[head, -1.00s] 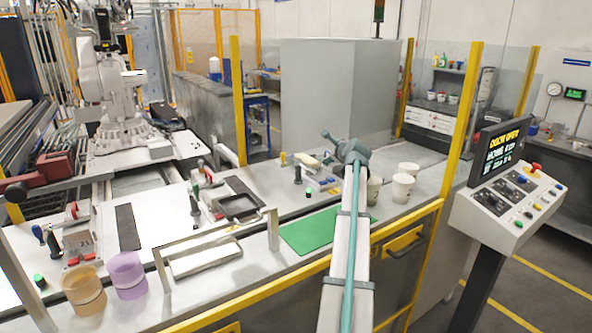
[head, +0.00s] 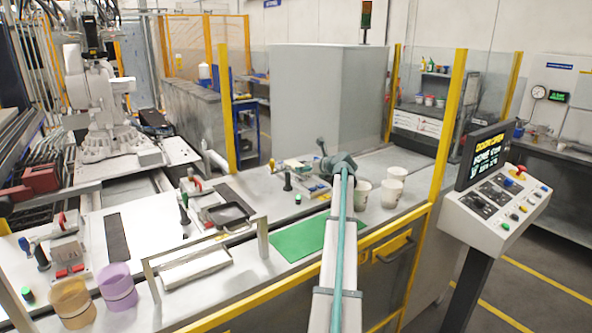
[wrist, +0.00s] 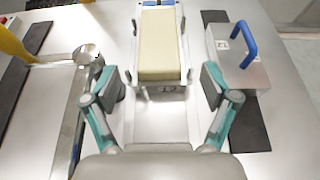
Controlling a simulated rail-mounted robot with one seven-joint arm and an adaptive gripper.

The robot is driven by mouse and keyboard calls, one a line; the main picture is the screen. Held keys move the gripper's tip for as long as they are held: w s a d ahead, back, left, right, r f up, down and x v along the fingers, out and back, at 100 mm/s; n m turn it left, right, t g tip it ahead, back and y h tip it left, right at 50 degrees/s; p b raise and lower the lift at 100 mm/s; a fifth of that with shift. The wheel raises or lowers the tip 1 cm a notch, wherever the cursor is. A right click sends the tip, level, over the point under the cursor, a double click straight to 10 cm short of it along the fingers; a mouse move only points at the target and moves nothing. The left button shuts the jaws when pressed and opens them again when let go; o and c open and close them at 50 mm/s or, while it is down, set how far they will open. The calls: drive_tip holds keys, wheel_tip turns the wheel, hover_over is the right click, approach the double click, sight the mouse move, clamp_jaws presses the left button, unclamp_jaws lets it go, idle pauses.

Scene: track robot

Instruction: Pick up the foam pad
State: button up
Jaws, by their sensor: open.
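The foam pad (wrist: 158,45) is a long cream block in the wrist view, lying in a pale holder at the top middle. My gripper (wrist: 162,86) is open, with one finger on each side of the holder's near end. The fingers are apart from the pad and nothing is between them but the holder and bare metal surface. In the head view my gripper (head: 336,163) is at the far end of my arm, above the bench; its fingers are too small to make out there.
In the wrist view a metal block with a blue handle (wrist: 242,46) stands close right of my gripper, and a round metal part (wrist: 87,54) is at left. In the head view, cups (head: 388,193) stand right of my arm and a green mat (head: 300,240) lies left.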

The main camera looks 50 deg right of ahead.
drive_tip(key=x, duration=0.1)
drive_tip(key=p+x, duration=0.1)
drive_tip(key=x, duration=0.1)
drive_tip(key=shift+w+r, duration=0.15)
drive_tip(key=shift+w, duration=0.25)
drive_tip(key=shift+w+d+f, duration=0.15)
drive_tip(key=shift+w+f, duration=0.15)
drive_tip(key=shift+w, duration=0.2)
drive_tip(key=c, duration=1.2)
drive_tip(key=shift+c, duration=0.2)
